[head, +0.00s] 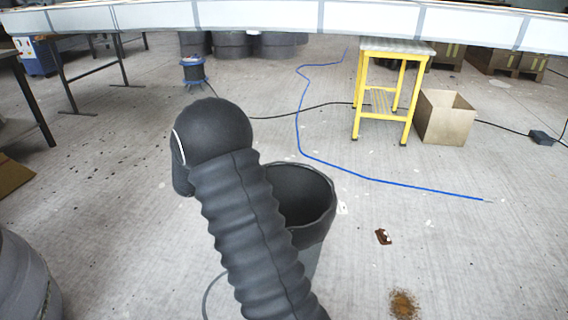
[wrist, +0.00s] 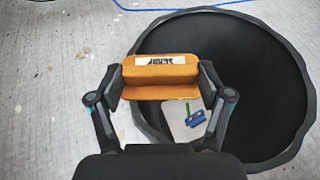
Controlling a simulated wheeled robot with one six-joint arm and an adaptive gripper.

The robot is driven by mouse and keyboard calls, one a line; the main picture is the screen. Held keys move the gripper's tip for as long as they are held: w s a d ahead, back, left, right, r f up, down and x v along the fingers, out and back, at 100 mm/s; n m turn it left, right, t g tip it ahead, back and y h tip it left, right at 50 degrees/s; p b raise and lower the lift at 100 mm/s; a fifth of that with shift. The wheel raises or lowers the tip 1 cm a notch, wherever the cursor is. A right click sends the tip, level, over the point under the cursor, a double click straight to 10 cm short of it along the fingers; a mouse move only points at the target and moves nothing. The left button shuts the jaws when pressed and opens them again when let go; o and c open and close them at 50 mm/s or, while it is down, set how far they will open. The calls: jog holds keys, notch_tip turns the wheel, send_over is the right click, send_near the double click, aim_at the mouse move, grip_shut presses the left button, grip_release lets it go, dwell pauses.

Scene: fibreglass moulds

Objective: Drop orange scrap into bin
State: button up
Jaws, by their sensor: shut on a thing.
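In the wrist view my gripper (wrist: 160,82) is shut on the orange scrap (wrist: 160,75), a block with a white label with dark marks. The scrap is held over the left part of the round black bin (wrist: 300,75), with its left end near or past the rim as seen from above. The height above the rim cannot be told. Inside the bin a pale piece with a blue and green item (wrist: 195,118) shows. In the head view the bin (head: 322,225) stands on the floor, partly hidden by my dark arm. My gripper and the scrap are hidden there.
A yellow stool (head: 383,90) and an open cardboard box (head: 446,118) stand at the back right. A blue hose (head: 300,120) and a black cable cross the floor. A blue spool (head: 193,75) stands at the back. Floor right of the bin is mostly clear.

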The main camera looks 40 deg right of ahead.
jog(key=s+d+f+m+g+y+p, duration=0.1)
jog(key=s+d+f+m+g+p, duration=0.1)
jog(key=s+d+m+g+p, duration=0.65)
jog(key=w+d+f+m+g+b, duration=0.1)
jog(key=d+f+g+b, duration=0.2)
jog(key=f+b, duration=0.3)
jog(key=shift+d+m+b, duration=0.35)
jog(key=shift+b, duration=0.15)
jog(key=shift+w, duration=0.1)
jog(key=o, duration=0.9)
jog(key=shift+c, duration=0.2)
jog(key=shift+r, duration=0.1)
jog(key=v, duration=1.2)
